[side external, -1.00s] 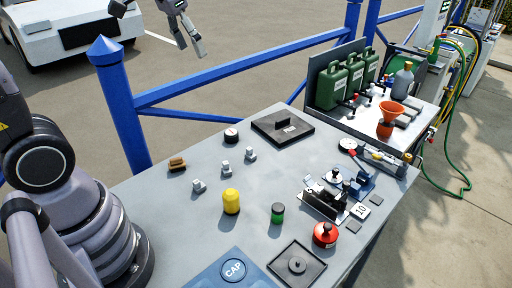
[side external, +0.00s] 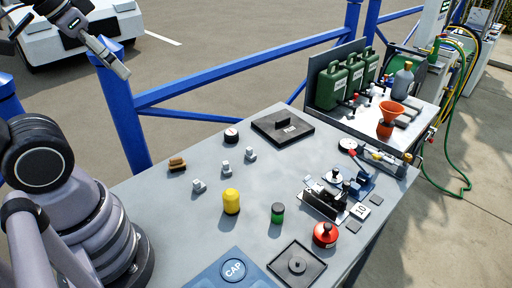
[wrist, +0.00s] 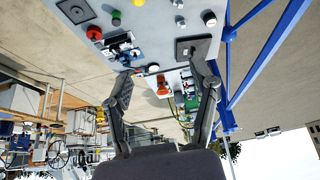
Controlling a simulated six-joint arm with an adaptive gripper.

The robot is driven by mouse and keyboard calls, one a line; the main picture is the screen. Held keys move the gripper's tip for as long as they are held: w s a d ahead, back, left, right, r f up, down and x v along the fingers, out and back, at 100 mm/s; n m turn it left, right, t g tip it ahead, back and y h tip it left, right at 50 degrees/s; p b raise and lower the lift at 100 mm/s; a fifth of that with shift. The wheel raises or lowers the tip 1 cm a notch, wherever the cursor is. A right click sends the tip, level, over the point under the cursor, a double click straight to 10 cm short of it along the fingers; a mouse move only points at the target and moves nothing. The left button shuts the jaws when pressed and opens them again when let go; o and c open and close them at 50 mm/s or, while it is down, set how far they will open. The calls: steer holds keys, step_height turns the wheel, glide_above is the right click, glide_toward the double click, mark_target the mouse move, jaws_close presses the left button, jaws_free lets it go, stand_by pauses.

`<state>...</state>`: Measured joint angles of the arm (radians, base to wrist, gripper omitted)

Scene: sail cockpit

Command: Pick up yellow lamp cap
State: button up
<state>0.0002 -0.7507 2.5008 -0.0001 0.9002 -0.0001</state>
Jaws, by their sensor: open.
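The yellow lamp cap (side external: 231,202) stands upright on the grey table (side external: 150,205), left of a small green cap (side external: 278,213). In the wrist view the yellow cap (wrist: 138,3) shows only in part, cut off at the top edge. My gripper (side external: 122,70) is high above and beyond the table's far left corner, in front of a blue post. In the wrist view the two fingers of my gripper (wrist: 163,85) are spread wide with nothing between them. The gripper is well apart from the yellow cap.
Around the yellow cap stand small grey fittings (side external: 226,168), a red round piece (side external: 325,235), a blue CAP plate (side external: 215,275) and a dark square tray (side external: 297,268). A blue railing (side external: 240,75) runs behind the table. Green cans (side external: 332,86) stand on the far shelf.

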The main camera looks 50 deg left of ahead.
stand_by(0.3)
steer(key=o, duration=0.3)
steer(key=w+d+f+n+g+h, duration=0.2)
steer(key=w+f+n+g+h, duration=0.25)
steer(key=f+h, duration=0.3)
steer(key=w+d+f+n+g+h, duration=0.2)
steer(key=w+f+n+g+h, duration=0.3)
steer(key=f, duration=0.4)
steer(key=n+t, duration=1.7)
steer(key=n, duration=0.1)
glide_toward(231, 196)
steer(key=shift+w+d+f+y, duration=0.15)
steer(key=shift+w+d+f, duration=0.15)
steer(key=shift+w, duration=0.3)
steer(key=shift+w+d+f+y, duration=0.15)
steer(key=shift+w+f, duration=0.2)
steer(key=shift+w, duration=0.25)
steer(key=shift+w+d+f+t, duration=0.15)
steer(key=shift+w+d+t, duration=0.05)
steer(key=shift+d+t, duration=0.05)
steer(key=shift+x, duration=3.4)
